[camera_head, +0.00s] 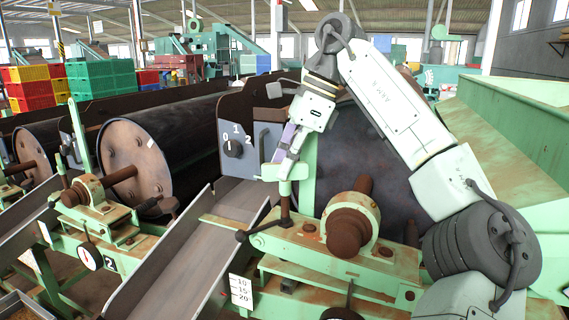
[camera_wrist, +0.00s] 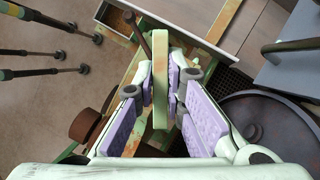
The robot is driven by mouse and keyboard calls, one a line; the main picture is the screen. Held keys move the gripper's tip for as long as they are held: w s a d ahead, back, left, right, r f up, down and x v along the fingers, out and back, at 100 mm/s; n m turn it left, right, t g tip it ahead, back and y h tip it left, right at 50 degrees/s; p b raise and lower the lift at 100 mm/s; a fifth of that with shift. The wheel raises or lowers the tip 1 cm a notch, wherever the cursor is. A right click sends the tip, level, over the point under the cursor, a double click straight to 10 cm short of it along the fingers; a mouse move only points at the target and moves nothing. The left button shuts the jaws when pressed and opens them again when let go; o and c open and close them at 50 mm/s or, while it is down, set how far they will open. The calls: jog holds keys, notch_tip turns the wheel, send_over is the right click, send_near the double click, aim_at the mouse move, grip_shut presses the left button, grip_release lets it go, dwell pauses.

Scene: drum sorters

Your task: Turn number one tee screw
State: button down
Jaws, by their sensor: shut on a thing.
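My gripper (camera_head: 290,163) comes down from above onto that green top. In the wrist view the green bar (camera_wrist: 160,85) runs between the purple finger pads of my gripper (camera_wrist: 162,80). The pads close on it from both sides.
A control panel with a 0-1-2 knob (camera_head: 233,148) stands just left of my gripper. A rusty shaft end (camera_head: 349,232) sits to the right. A dark handle (camera_head: 250,235) juts out below. Another drum (camera_head: 140,160) is at the left, with a "2" plate (camera_head: 110,263) below it.

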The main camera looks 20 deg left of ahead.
jog(key=shift+d, duration=0.15)
jog(key=c, duration=1.8)
grip_release()
jog(key=shift+d, duration=0.15)
jog(key=shift+c, duration=0.2)
jog(key=shift+o, duration=0.9)
jog(key=shift+w+r, duration=0.15)
jog(key=shift+r, duration=0.45)
jog(key=w+d, duration=0.1)
jog(key=d, duration=0.2)
jog(key=w+d, duration=0.2)
jog(key=d, duration=0.2)
jog(key=w+d, duration=0.2)
jog(key=d, duration=0.2)
jog(key=shift+w, duration=0.2)
jog(key=shift+a, duration=0.1)
